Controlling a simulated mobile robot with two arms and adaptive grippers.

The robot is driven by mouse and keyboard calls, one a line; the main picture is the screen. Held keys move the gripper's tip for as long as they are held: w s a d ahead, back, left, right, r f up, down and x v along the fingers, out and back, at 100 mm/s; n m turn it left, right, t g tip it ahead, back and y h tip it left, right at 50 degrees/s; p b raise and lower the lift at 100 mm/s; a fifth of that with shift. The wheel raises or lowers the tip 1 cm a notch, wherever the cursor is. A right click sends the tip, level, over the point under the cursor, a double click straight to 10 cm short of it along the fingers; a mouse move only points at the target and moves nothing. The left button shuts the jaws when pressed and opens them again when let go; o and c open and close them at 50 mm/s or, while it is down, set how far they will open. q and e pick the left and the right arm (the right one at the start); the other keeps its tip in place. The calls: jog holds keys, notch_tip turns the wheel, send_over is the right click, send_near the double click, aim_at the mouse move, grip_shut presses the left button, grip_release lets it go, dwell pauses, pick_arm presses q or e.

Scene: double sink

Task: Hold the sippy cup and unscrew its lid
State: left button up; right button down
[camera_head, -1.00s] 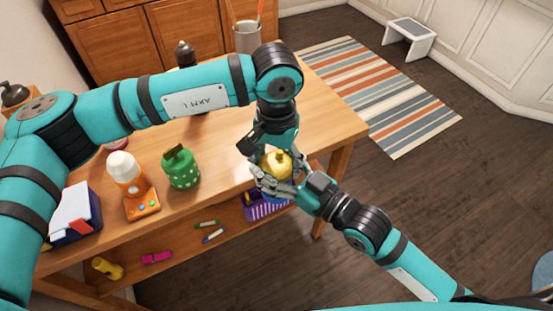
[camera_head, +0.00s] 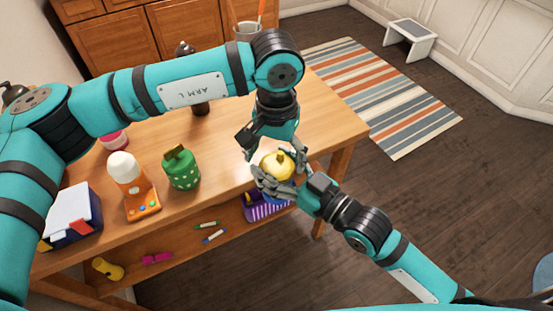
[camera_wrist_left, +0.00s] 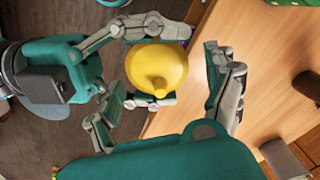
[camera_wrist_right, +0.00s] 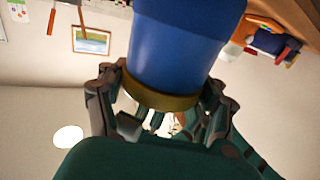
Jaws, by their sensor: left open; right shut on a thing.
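The sippy cup has a round yellow lid (camera_head: 277,164) with a spout and a blue body (camera_wrist_right: 178,45). It is off the table, near the table's front edge. My right gripper (camera_head: 274,185) is shut on the cup from the lower right; its fingers wrap the cup's sides in the right wrist view (camera_wrist_right: 158,112). My left gripper (camera_head: 260,152) is open, just above and behind the lid. In the left wrist view its fingers (camera_wrist_left: 168,98) are spread, with the yellow lid (camera_wrist_left: 157,68) visible between and beyond them. No finger clearly touches the lid.
A purple striped bin (camera_head: 262,208) sits on the shelf below. A dark bottle (camera_head: 200,108) stands farther back.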

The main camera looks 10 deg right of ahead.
pick_arm(q)
notch_tip(320, 180, up, 3)
jog(key=shift+f, duration=0.1)
jog(key=shift+c, duration=0.4)
jog(key=shift+s+a+r+m, duration=0.1)
jog(key=shift+s+r+m, duration=0.05)
jog(key=shift+r+m, duration=0.85)
jog(key=shift+s+r+m, duration=0.15)
jog(key=shift+r+m, duration=0.15)
jog(key=shift+m, duration=0.2)
jog(key=shift+s, duration=0.1)
jog(key=shift+f, duration=3.9)
jog(key=shift+c, duration=0.2)
jog(key=c, duration=1.2)
jog(key=shift+n, duration=1.6)
